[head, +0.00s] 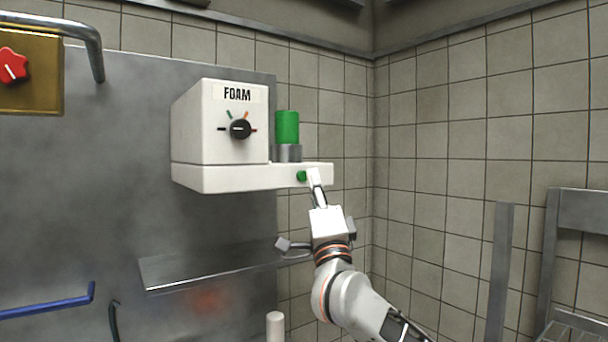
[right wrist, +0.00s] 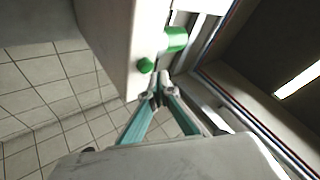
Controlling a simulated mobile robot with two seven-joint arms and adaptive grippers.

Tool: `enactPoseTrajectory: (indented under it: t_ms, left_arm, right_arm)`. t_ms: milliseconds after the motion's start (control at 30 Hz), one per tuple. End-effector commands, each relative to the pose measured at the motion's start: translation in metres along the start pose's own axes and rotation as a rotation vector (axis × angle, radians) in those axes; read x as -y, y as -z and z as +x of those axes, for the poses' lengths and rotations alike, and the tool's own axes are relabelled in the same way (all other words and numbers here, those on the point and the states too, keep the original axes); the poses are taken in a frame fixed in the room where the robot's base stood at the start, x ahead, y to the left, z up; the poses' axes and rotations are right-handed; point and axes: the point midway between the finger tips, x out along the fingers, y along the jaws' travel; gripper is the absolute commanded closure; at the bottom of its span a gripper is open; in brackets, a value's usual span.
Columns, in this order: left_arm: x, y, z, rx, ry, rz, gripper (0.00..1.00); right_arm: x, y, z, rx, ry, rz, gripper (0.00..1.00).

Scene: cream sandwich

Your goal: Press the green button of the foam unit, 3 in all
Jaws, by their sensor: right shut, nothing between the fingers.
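The foam unit (head: 220,135) is a white box marked FOAM on the metal wall panel, with a black dial (head: 240,129). Its round green button (head: 301,176) sits on the front of the lower ledge, near the right end. A green cylinder (head: 287,127) stands on a grey base above the ledge. My right gripper (head: 314,176) is shut and empty, its fingertips just right of the button. In the right wrist view the button (right wrist: 145,65) shows just beyond and left of the fingertips (right wrist: 159,80); whether they touch the unit, I cannot tell. My left gripper is out of view.
A metal shelf (head: 210,268) juts from the panel below the unit. A brass box with a red knob (head: 12,65) is at the upper left. A blue handle (head: 48,306) is at the lower left. A metal rack (head: 580,210) stands at the right.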

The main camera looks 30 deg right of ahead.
Motion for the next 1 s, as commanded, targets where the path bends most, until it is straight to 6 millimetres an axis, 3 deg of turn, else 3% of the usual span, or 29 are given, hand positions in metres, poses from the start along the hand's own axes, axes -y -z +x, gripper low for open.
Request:
enactPoseTrajectory:
  t_ms: [267, 733, 1000]
  left_arm:
    - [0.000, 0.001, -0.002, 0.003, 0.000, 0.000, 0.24]
    - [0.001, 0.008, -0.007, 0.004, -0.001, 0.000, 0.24]
    - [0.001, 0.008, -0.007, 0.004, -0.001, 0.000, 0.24]
  right_arm:
    - [0.002, 0.003, -0.003, 0.001, -0.001, -0.001, 1.00]
    - [0.023, 0.023, -0.032, 0.000, 0.000, -0.001, 1.00]
    - [0.025, 0.025, -0.035, 0.000, 0.000, -0.001, 1.00]
